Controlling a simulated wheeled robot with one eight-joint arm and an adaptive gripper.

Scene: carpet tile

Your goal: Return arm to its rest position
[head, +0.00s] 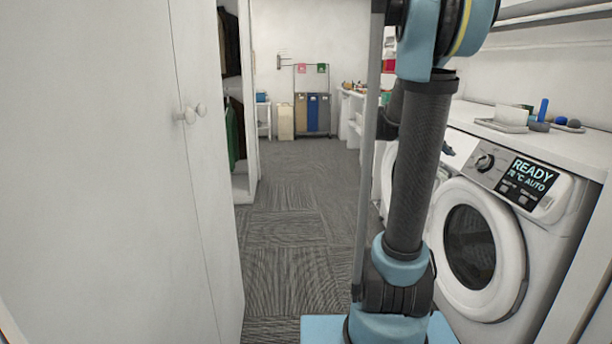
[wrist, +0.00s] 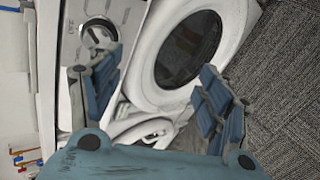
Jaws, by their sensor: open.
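My arm (head: 422,150) stands raised in the right half of the head view, with blue joints and a dark grey link. In the wrist view my gripper (wrist: 160,95) shows two blue-padded fingers spread wide apart. It is open with nothing between the fingers. Behind the fingers is a white washing machine, its round door (wrist: 190,50) and its dial (wrist: 98,36) in sight. The wrist view is tilted. I cannot tell the gap between the fingers and the machine.
The washing machine (head: 560,215) with a READY display stands close to the right of my arm. Small items and a white box (head: 511,115) lie on the counter above it. A white cupboard (head: 110,180) lines the left. The carpet aisle (head: 295,200) between is clear.

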